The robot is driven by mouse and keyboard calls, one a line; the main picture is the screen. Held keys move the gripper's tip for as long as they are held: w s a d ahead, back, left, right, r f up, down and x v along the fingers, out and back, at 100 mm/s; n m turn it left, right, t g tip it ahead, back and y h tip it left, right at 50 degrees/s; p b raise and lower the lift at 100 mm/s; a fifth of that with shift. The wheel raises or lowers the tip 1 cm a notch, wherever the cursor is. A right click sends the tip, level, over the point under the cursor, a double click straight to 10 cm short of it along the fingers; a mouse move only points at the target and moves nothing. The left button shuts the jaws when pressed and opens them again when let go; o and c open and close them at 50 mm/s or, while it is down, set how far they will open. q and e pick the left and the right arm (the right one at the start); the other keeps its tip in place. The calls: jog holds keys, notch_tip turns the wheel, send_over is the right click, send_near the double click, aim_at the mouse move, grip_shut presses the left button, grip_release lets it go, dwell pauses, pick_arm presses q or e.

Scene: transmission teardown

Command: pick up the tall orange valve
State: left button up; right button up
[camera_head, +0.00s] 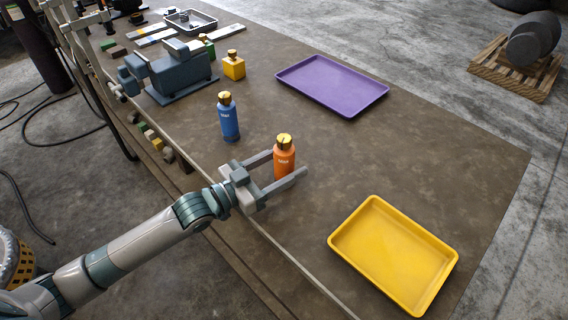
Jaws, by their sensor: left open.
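The tall orange valve (284,160) stands upright on the brown table, with a gold cap on top. My left gripper (284,169) is open, with one finger on each side of the orange valve. I cannot tell whether either finger touches it. The near finger hides the valve's lower part. My right gripper is not in view.
A blue bottle-shaped valve (229,118) with a gold cap stands left of the orange one. A yellow tray (393,254) lies at the right front and a purple tray (333,85) farther back.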

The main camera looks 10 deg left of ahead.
aim_at(278, 157)
pick_arm(q)
jog(key=c, duration=1.2)
jog(key=shift+r, duration=0.15)
jog(key=shift+c, duration=1.3)
jog(key=shift+r, duration=0.15)
jog(key=shift+r+b, duration=0.3)
jog(key=shift+r, duration=0.25)
jog(key=r, duration=0.2)
jog(key=r+b, duration=0.1)
jog(key=shift+s+d, duration=0.3)
jog(key=shift+d, duration=0.1)
jog(key=s+d+r, duration=0.6)
jog(key=s+d, duration=0.1)
jog(key=s, duration=0.1)
jog(key=shift+r, duration=0.3)
